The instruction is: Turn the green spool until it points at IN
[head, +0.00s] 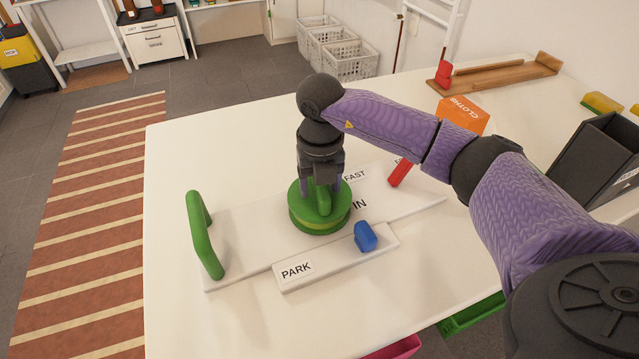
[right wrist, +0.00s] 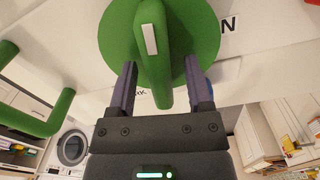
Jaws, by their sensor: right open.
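The green spool (head: 312,224) stands on the long white board (head: 245,232) on the table. A raised green bar crosses its top, and in the right wrist view the spool's bar (right wrist: 151,50) carries a white mark. The IN label (head: 359,204) is on the board just right of the spool; in the right wrist view it is partly cut off (right wrist: 229,25). The white mark does not line up with IN. My right gripper (head: 321,186) is over the spool, pointing down. Its open fingers (right wrist: 160,72) are on both sides of the bar, with gaps visible. My left gripper is out of view.
A green arched handle (head: 204,237) stands at the board's left end. A blue block (head: 365,237) sits on a smaller white strip labelled PARK (head: 297,271) in front. A red handle (head: 400,173) and an orange box (head: 462,115) are to the right. The table's left side is clear.

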